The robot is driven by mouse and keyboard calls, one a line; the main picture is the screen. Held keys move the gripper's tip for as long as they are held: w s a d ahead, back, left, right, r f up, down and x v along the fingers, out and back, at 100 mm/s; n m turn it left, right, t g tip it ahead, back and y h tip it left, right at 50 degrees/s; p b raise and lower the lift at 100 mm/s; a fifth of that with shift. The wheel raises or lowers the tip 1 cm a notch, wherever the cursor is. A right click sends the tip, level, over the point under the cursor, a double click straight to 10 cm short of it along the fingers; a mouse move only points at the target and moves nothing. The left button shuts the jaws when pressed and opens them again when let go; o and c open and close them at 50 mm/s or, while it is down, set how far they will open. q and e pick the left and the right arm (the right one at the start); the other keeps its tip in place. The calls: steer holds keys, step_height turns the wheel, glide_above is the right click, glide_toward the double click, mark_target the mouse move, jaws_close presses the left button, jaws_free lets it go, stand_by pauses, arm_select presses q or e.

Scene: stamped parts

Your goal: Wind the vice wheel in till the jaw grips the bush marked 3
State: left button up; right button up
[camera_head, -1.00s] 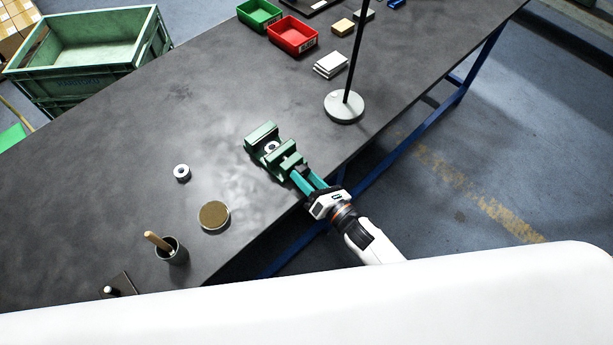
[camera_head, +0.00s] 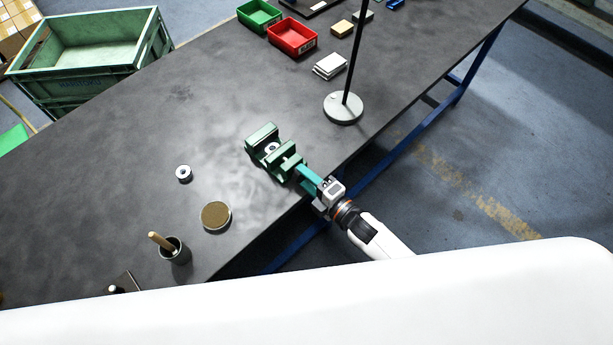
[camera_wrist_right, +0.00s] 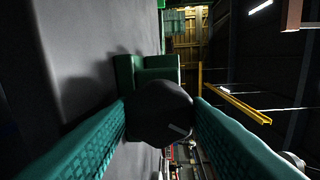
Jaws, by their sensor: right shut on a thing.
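The green vice (camera_head: 262,134) stands on the dark bench near its front edge. A grey ringed bush (camera_head: 271,148) sits between its jaws; its mark is too small to read. I cannot tell whether the moving jaw touches it. My right gripper (camera_head: 302,171), with teal fingers, is at the vice's near end. In the right wrist view its fingers lie on either side of the dark vice wheel (camera_wrist_right: 160,113), shut on it, with the green vice body (camera_wrist_right: 125,72) behind. In the head view the fingers hide most of the wheel. My left gripper is out of view.
Another bush (camera_head: 183,173) stands loose on the bench (camera_head: 110,190), left of the vice. A round brown-topped dish (camera_head: 216,215) and a cup (camera_head: 173,252) with a wooden handle are nearer. A lamp base (camera_head: 343,107), white blocks (camera_head: 330,66) and a red bin (camera_head: 292,37) are beyond.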

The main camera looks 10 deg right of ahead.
steer(key=m, duration=0.3)
steer(key=shift+d+m, duration=0.1)
steer(key=shift+m, duration=0.2)
steer(key=m, duration=0.6)
steer(key=shift+f+m+y, duration=0.1)
steer(key=shift+m+y, duration=0.3)
steer(key=m, duration=0.3)
steer(key=shift+f+g, duration=0.1)
steer(key=shift+g, duration=0.2)
steer(key=m+b, duration=0.2)
steer(key=m, duration=0.4)
steer(key=shift+f+m+y, duration=0.1)
steer(key=shift+m+y, duration=0.2)
steer(key=shift+m, duration=0.1)
steer(key=m+b, duration=0.1)
steer(key=m, duration=0.2)
steer(key=shift+m, duration=0.3)
steer(key=shift+m+t+b, duration=0.5)
steer(key=shift+m+b, duration=0.2)
steer(key=shift+m, duration=0.9)
steer(key=shift+m, duration=0.3)
